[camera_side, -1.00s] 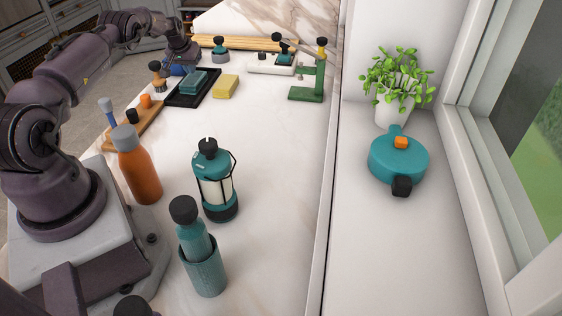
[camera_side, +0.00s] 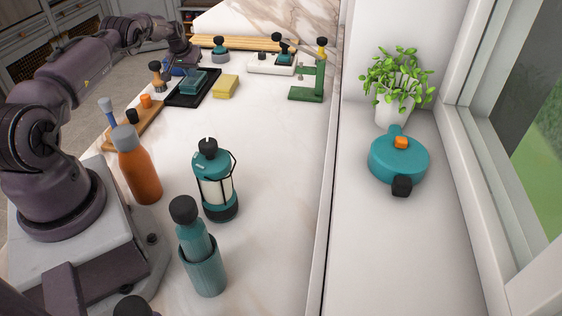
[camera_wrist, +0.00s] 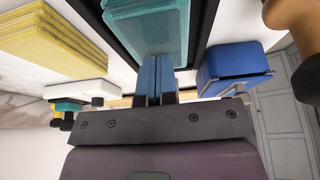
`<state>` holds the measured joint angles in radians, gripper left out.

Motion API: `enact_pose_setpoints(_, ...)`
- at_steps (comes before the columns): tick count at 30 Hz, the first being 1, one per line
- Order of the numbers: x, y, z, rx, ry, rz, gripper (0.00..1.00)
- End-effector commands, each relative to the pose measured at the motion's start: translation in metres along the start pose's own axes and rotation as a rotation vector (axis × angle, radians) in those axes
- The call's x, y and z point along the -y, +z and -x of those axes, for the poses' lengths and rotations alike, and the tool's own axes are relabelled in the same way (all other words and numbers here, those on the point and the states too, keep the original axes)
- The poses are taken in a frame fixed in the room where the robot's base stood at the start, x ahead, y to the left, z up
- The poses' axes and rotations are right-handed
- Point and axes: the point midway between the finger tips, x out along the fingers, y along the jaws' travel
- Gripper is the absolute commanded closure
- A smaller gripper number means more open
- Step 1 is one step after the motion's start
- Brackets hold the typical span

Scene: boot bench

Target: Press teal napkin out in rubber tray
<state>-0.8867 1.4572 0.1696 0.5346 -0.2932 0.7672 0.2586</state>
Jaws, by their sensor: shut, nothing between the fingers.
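The teal napkin (camera_side: 194,83) lies as a folded, layered stack in the black rubber tray (camera_side: 179,101) at the far end of the bench. In the wrist view the napkin (camera_wrist: 146,22) fills the top middle, with the tray's dark wall (camera_wrist: 205,22) beside it. My gripper (camera_wrist: 157,58) is shut and empty. Its two blue fingers are together, with the tips overlapping the napkin's lower edge in the picture. I cannot tell whether they touch it. In the side view my wrist hangs at the tray's far side, and the fingertips are hard to make out.
A yellow folded cloth (camera_side: 225,86) lies just right of the tray. A blue box-like thing (camera_wrist: 230,65) is close on the other side. A green stand (camera_side: 310,85) and a wooden-handled brush (camera_side: 157,77) are nearby.

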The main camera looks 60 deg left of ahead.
Motion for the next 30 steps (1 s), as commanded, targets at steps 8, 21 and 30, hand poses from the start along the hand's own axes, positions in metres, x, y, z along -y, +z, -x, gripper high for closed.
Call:
enact_pose_setpoints(8,0.0002,0.0029,-0.0059,0.001,0.0,0.001,1.0)
enact_pose_setpoints(21,0.0001,0.0045,-0.0078,0.003,0.0,0.001,1.0)
enact_pose_setpoints(30,0.0001,0.0055,-0.0084,0.006,0.0,0.001,1.0)
